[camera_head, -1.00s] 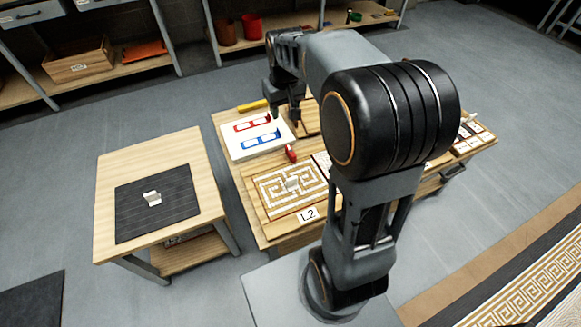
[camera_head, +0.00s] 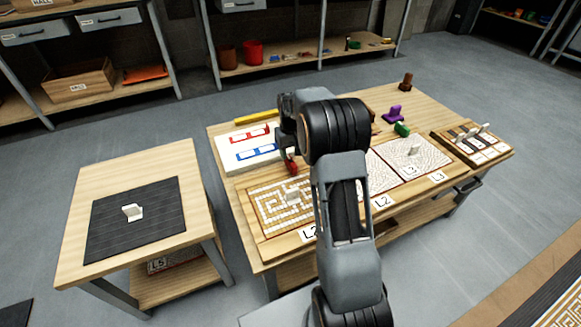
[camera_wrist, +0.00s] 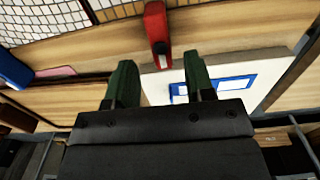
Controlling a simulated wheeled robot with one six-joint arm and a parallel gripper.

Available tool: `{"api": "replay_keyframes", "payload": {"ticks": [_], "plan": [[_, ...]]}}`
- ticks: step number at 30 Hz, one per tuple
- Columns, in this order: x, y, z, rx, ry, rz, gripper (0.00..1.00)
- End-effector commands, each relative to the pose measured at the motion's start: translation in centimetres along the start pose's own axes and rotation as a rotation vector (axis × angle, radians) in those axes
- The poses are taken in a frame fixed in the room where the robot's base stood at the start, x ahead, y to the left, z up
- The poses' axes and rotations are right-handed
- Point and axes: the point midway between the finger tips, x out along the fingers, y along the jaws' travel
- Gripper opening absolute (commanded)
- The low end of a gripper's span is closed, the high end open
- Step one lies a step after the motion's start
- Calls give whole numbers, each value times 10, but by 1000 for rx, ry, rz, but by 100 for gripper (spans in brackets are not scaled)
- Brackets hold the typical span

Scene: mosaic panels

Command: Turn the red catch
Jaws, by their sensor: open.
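The red catch (camera_head: 292,168) is a small red piece on the table at the upper edge of the maze panel marked L2. In the wrist view the red catch (camera_wrist: 157,30) is a long red bar with a dark slot and a pale mark at its near end. My gripper (camera_wrist: 160,72) has two green fingers, set apart with nothing between them. The catch's near end lies just beyond the gap between the fingertips; I cannot tell the height gap. In the head view my gripper (camera_head: 288,153) is close to the catch and partly hidden by my arm.
A white board (camera_head: 232,158) with red and blue frames lies beside the catch. The maze panel (camera_head: 262,212) adjoins it. Purple (camera_head: 393,113) and green (camera_head: 402,129) pieces stand to the right. A side table (camera_head: 80,180) with a dark mat stands left across a gap.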

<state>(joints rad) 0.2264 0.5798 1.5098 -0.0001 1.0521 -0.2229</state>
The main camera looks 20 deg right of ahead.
Motion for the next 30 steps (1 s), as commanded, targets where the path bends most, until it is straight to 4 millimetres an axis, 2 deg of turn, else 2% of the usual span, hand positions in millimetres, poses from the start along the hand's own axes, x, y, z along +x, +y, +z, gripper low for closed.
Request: {"api": "replay_keyframes", "payload": {"ticks": [1,3,12,25,30], "plan": [[13,0,0,0,-2,-1,49],[25,0,0,0,-3,-1,49],[54,0,0,0,0,0,49],[58,0,0,0,0,0,49],[58,0,0,0,0,0,33]]}}
